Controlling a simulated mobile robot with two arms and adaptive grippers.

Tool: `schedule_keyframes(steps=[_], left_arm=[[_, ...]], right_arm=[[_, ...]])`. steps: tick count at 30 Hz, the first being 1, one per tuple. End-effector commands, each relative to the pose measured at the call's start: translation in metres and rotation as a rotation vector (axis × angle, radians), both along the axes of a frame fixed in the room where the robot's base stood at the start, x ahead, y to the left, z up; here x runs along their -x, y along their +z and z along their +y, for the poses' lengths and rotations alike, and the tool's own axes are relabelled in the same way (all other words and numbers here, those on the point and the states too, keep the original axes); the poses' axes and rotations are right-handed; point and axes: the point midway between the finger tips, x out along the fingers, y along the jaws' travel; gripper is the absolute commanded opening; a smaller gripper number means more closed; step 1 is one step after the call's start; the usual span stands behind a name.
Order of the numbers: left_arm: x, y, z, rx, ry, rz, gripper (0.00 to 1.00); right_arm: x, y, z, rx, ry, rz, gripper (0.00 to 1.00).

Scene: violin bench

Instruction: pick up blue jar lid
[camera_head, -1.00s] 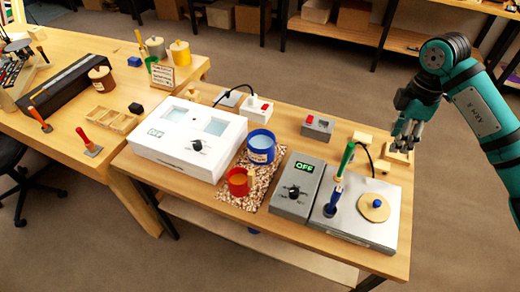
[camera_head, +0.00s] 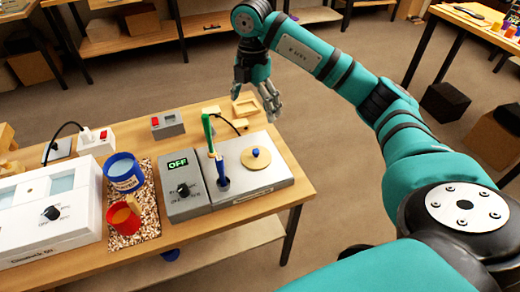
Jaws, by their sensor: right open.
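A round tan wooden lid (camera_head: 256,158) with a blue knob lies on top of the grey metal box at the right end of the bench. A blue jar (camera_head: 123,172) with pale blue contents stands open to the left, beyond the grey control box. My right gripper (camera_head: 270,106) is open and empty. In the picture it appears above and behind the lid, near the bench's back right corner, apart from the lid. My left gripper is out of view.
The grey control box (camera_head: 184,185) reads OFF. A red cup (camera_head: 124,218) stands on a speckled mat. Small wooden pieces (camera_head: 245,107) lie behind the metal box.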

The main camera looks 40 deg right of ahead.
Motion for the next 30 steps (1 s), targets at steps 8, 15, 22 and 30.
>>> schedule_keyframes(steps=[8,15,22,30], left_arm=[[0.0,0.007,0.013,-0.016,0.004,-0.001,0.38],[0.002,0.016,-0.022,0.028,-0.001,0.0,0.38],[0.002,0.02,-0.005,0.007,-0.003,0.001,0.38],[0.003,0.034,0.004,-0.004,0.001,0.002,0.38]], right_arm=[[0.001,-0.043,-0.001,0.0,0.035,0.008,1.0],[0.001,-0.094,-0.001,0.0,0.033,0.006,1.0],[0.0,-0.12,-0.001,-0.001,0.033,0.001,1.0],[0.004,-0.148,-0.001,0.0,0.033,0.007,1.0]])
